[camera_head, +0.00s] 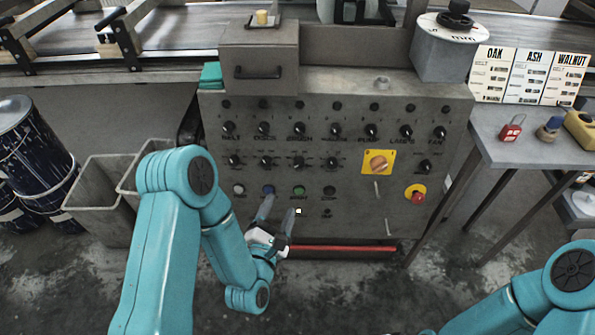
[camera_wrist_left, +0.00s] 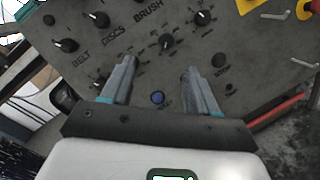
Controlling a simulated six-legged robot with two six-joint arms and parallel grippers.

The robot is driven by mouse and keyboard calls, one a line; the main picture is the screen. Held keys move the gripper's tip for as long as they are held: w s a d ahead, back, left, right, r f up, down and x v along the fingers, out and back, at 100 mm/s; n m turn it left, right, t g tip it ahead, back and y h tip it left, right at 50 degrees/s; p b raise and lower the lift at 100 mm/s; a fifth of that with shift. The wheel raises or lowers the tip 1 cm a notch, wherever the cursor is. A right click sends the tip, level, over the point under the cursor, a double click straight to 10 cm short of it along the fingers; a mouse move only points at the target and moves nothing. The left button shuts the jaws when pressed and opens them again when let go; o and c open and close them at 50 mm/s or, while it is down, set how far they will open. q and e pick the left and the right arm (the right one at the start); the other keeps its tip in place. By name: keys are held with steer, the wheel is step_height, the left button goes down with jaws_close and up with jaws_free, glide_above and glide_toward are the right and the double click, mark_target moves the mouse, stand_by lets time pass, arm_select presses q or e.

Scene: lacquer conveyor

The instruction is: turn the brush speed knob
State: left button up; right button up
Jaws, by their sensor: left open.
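The grey control panel (camera_head: 350,215) has rows of black knobs. In the row under the BRUSH knob (camera_head: 300,128), the third knob from the left (camera_head: 298,162) appears to be the brush speed knob; its small label is not readable. It also shows in the left wrist view (camera_wrist_left: 165,42), ahead of my fingertips. My left gripper (camera_head: 281,205) is open and empty, in front of the lower panel, below that knob and near the blue button (camera_head: 268,190) and green button (camera_head: 299,191). Its fingers also show in the wrist view (camera_wrist_left: 160,68). My right gripper is out of view.
Neighbouring knobs (camera_head: 331,162) sit close on both sides. A yellow-plated rotary switch (camera_head: 378,163) and a red emergency button (camera_head: 417,196) are to the right. A side table (camera_head: 545,150) stands right; grey bins (camera_head: 100,185) stand left. Floor below is open.

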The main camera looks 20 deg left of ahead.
arm_select(q)
step_height(320, 180, down, 2)
steer(key=b, duration=0.1)
glide_toward(299, 165)
steer(key=w, duration=0.8)
steer(key=shift+a, duration=0.3)
steer(key=c, duration=1)
